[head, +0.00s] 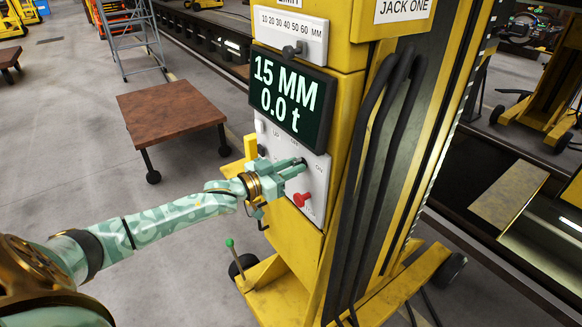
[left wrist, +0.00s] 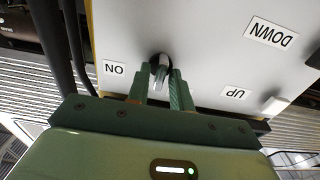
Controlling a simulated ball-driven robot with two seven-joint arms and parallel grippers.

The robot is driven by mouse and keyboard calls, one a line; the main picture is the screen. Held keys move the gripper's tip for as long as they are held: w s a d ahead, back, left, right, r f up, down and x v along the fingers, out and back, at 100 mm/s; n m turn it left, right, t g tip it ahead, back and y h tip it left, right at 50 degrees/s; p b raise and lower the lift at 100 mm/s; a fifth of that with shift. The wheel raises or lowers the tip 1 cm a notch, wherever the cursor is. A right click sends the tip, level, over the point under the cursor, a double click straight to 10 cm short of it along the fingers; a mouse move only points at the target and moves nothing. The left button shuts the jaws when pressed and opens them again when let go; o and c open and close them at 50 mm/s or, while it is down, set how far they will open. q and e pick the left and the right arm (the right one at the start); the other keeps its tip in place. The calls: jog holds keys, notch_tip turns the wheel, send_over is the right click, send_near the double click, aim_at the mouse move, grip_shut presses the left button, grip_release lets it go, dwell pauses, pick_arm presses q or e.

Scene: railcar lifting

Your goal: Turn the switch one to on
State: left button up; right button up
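The switch (head: 299,161) by the ON label is a small dark-mounted lever on the white panel (head: 312,207) of the yellow jack. It also shows in the left wrist view (left wrist: 161,66), where the picture is upside down and the ON label (left wrist: 114,68) is left of it. My left gripper (head: 293,168) is at the panel, its green fingertips on either side of the switch. The fingers stand slightly apart with the lever between them; whether they press on it I cannot tell. My right gripper is not in view.
A red knob (head: 302,199) sits just below the gripper. A pale lever (left wrist: 273,105) is near the UP label. The display (head: 289,98) reads 15 MM and 0.0 t. Black hoses (head: 374,150) hang right of the panel. A brown wheeled table (head: 172,109) stands left.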

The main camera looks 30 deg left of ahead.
pick_arm(q)
grip_shut()
jog(key=shift+m, duration=0.3)
jog(key=shift+r+m+p, duration=0.1)
jog(key=shift+m+p, duration=0.3)
jog(key=shift+m, duration=0.5)
jog(key=shift+s+d+m, duration=0.1)
jog(key=shift+d+m, duration=0.05)
jog(key=shift+m, duration=4.65)
jog(key=shift+f, duration=0.2)
